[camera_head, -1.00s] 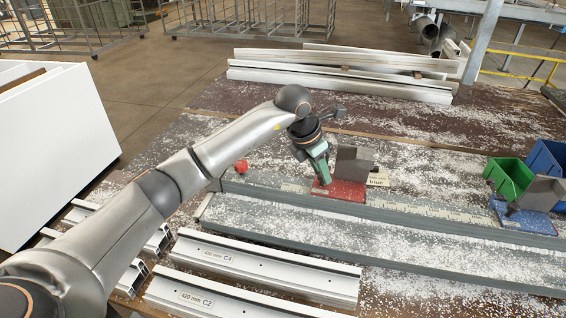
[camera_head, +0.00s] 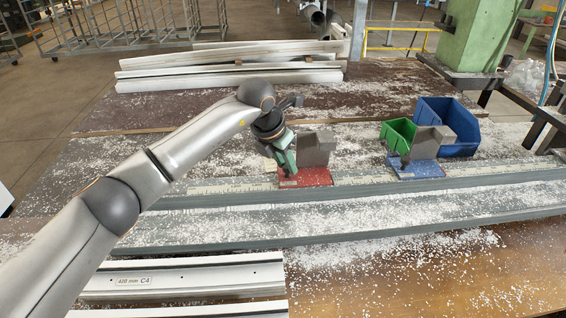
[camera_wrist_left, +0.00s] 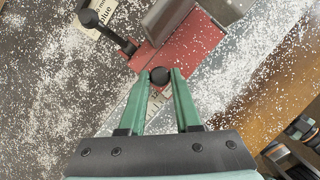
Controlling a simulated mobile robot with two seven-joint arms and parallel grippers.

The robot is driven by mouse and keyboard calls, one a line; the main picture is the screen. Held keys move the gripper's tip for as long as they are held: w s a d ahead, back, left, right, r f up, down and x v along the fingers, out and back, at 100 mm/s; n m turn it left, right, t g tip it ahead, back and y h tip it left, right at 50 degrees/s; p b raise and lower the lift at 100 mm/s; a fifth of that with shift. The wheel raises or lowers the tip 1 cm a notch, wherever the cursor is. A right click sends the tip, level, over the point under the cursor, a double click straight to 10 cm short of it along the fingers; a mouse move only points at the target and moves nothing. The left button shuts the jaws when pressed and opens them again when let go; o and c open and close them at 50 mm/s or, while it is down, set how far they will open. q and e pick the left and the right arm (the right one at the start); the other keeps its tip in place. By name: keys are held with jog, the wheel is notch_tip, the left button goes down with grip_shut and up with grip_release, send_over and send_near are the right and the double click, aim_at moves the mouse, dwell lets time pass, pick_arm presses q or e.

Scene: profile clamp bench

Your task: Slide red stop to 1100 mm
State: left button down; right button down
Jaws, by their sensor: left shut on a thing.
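The red stop (camera_head: 312,178), a red plate with a grey upright block, sits on the long grey rail (camera_head: 450,181) with its pale scale strip. My left gripper (camera_head: 288,168) reaches down to its near left side. In the left wrist view the green fingers (camera_wrist_left: 160,82) are shut on a round black knob at the edge of the red stop (camera_wrist_left: 190,48). A second black lever knob stands beside it. The scale figures are too small to read.
The blue stop (camera_head: 415,169) sits on the same rail, to the right of the red one, with clear rail between. Green (camera_head: 398,134) and blue (camera_head: 462,126) bins stand behind it. White profiles (camera_head: 185,282) lie in front. White chips litter the bench.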

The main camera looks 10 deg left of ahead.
pick_arm(q)
jog(key=c, duration=0.6)
grip_release()
jog(key=b+v, duration=0.1)
jog(key=v, duration=1.1)
jog(key=shift+s+a+r, duration=0.1)
jog(key=shift+r, duration=0.15)
